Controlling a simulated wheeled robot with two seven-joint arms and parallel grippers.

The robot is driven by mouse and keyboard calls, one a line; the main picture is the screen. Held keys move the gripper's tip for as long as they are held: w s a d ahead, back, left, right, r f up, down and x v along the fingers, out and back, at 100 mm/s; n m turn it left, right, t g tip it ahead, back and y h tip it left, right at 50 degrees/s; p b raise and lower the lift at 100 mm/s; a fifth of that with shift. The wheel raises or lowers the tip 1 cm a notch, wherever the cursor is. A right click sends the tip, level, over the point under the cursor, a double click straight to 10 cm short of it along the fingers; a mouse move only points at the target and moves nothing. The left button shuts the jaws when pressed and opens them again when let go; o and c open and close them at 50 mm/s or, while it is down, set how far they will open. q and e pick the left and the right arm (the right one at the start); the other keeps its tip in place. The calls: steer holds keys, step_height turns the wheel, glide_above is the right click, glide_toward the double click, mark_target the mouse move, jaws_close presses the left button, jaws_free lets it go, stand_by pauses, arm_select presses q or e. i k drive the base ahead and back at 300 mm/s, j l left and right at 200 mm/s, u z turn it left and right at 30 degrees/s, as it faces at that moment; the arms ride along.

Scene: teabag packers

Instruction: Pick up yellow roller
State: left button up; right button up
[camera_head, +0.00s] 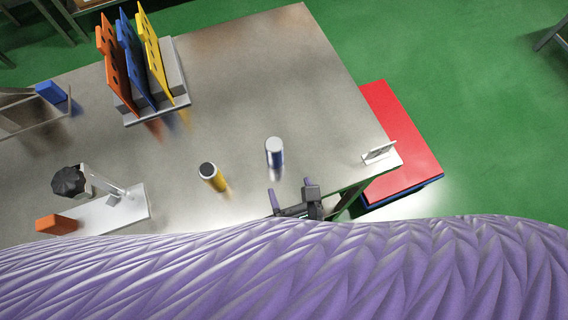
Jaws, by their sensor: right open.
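The yellow roller (216,181) stands on the grey metal table (230,110). It is a short cylinder with a dark top end and a pale band below it. My right gripper (290,191) is at the table's near side, to the right of the yellow roller and apart from it. Its jaws are open, with nothing seen between them. Its wrist and arm are mostly hidden at the bottom of the view. My left gripper does not show.
A white-and-blue roller (275,152) stands right of the yellow one, beyond my right gripper. A rack (183,100) holds orange, blue and yellow plates. A white board (125,209) with an orange block (56,224) lies left. A red surface (405,140) is beyond the right edge.

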mark_target(217, 182)
steer(key=u, duration=0.9)
steer(key=j+z, duration=0.1)
steer(key=j, duration=0.2)
steer(key=k+j+z, duration=0.15)
steer(key=j, duration=0.15)
steer(key=k+j+z, duration=0.1)
steer(key=j, duration=0.2)
